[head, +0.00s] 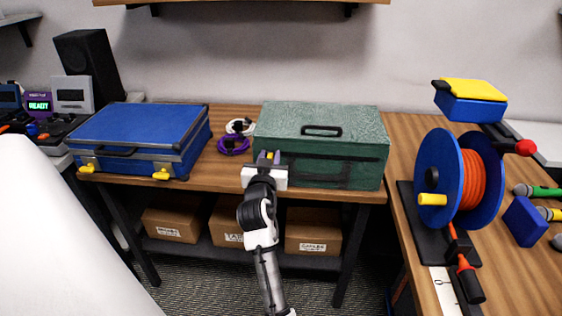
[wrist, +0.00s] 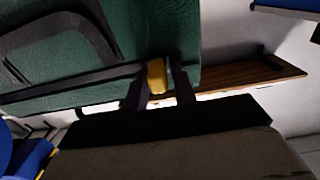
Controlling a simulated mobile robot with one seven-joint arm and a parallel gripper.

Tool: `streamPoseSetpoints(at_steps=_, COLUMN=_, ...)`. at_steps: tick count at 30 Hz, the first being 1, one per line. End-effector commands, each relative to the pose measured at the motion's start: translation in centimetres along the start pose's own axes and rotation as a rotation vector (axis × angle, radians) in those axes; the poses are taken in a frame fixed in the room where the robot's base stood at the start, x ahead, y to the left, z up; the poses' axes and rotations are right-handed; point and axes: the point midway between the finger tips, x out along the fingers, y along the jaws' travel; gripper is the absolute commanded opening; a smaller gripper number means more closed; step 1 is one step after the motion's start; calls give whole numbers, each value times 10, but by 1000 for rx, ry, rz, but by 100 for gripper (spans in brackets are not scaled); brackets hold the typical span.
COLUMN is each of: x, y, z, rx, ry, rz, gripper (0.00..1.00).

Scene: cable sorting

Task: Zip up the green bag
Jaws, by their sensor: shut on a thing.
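The green bag (head: 350,120) is a boxy case lying on the wooden table, with a dark handle on its top and another on its front. In the wrist view its green side (wrist: 150,30) fills the upper left, with a dark zip band running across it. My gripper (head: 268,160) is at the left end of the bag's front. In the wrist view my gripper (wrist: 158,82) has its two dark fingers on either side of a yellow zip pull (wrist: 156,76), shut on it. The far sides of the bag are hidden.
A blue case (head: 140,128) with yellow latches stands at the left of the table. White and purple cable coils (head: 233,146) lie between the cases. A blue reel with orange cable (head: 470,180) stands on the right table. Cardboard boxes (head: 313,230) sit on the shelf below.

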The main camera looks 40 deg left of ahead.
Motion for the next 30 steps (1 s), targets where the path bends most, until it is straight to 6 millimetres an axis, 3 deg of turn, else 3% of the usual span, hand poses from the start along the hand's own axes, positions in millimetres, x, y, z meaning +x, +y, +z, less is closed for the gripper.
streamPoseSetpoints(at_steps=10, x=0, y=-6, z=0, rx=0, ry=-2, rz=-8, gripper=0)
streamPoseSetpoints(at_steps=11, x=0, y=-6, z=0, rx=0, ry=-1, rz=-9, gripper=28)
streamPoseSetpoints(at_steps=13, x=0, y=-6, z=0, rx=1, ry=-1, rz=-9, gripper=37)
streamPoseSetpoints(at_steps=25, x=0, y=-4, z=0, rx=0, ry=-1, rz=-5, gripper=38)
streamPoseSetpoints(at_steps=30, x=-13, y=-4, z=2, rx=0, ry=-1, rz=-5, gripper=38)
